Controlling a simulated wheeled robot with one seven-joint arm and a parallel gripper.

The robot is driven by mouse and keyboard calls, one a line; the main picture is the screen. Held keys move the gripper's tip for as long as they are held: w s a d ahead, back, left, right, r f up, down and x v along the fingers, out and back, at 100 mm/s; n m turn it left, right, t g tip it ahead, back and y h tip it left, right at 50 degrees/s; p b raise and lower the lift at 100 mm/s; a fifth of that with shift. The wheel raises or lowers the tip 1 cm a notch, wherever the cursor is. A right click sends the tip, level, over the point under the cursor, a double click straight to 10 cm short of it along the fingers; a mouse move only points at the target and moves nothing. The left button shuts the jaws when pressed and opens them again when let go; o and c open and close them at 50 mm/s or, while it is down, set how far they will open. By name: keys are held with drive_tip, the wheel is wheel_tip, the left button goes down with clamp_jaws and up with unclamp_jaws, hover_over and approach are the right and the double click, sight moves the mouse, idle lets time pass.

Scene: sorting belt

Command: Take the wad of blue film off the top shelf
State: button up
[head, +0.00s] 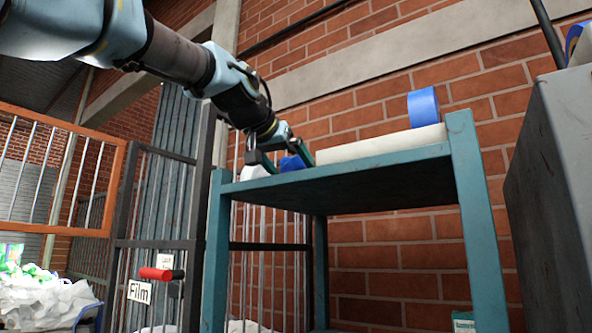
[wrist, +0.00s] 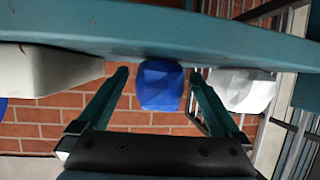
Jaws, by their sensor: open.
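The wad of blue film (head: 291,163) is a crumpled, faceted blue lump on the top shelf (head: 390,166), near its left end. In the wrist view the blue wad (wrist: 160,87) shows whole, between the two fingers. In the head view a finger partly hides the wad.
A white crumpled wad (head: 253,171) lies close beside the blue one, just outside one finger. A long white block (head: 382,145) with a blue roll (head: 422,107) on it takes up the shelf's right part. A grey cabinet (head: 552,170) stands at the right.

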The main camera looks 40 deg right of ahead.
drive_tip(key=c, duration=1.4)
drive_tip(key=shift+o, duration=0.2)
drive_tip(key=shift+r, duration=0.1)
